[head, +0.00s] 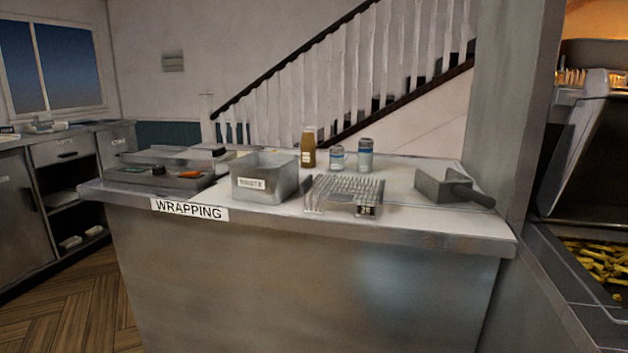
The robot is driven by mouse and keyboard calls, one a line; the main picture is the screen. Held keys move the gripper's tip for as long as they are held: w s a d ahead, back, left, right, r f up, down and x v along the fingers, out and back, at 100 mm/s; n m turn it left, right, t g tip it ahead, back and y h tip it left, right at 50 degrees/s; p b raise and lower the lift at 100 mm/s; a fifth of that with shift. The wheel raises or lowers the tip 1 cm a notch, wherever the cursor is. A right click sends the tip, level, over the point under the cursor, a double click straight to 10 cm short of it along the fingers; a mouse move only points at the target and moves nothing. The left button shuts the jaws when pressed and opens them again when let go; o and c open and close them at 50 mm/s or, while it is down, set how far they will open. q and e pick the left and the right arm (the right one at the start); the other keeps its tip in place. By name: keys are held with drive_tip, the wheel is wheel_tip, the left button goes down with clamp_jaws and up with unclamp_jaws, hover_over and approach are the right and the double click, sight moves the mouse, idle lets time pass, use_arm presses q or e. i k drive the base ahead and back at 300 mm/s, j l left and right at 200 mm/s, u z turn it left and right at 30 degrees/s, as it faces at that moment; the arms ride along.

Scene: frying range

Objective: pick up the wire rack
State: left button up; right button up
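The wire rack (346,190) stands on the counter top in the head view, right of the middle of the picture. It is a low rack of pale metal wires with a small dark tag marked with white figures at its front right corner. It appears empty. Neither of my grippers shows in the head view.
The counter (300,280) carries a "WRAPPING" label (189,209). Left of the rack stand a labelled metal bin (264,178) and a dark tray (160,178). Behind are a brown bottle (308,148) and two cans (365,155). A scoop (448,189) lies right.

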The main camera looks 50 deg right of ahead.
sight(307, 186)
drive_tip(key=i+j+z, duration=0.1)
drive_tip(key=i+z, duration=0.3)
drive_tip(key=i+j+z, duration=0.35)
drive_tip(key=i, duration=0.15)
drive_tip(key=i+l, duration=0.05)
drive_tip(key=l, duration=0.05)
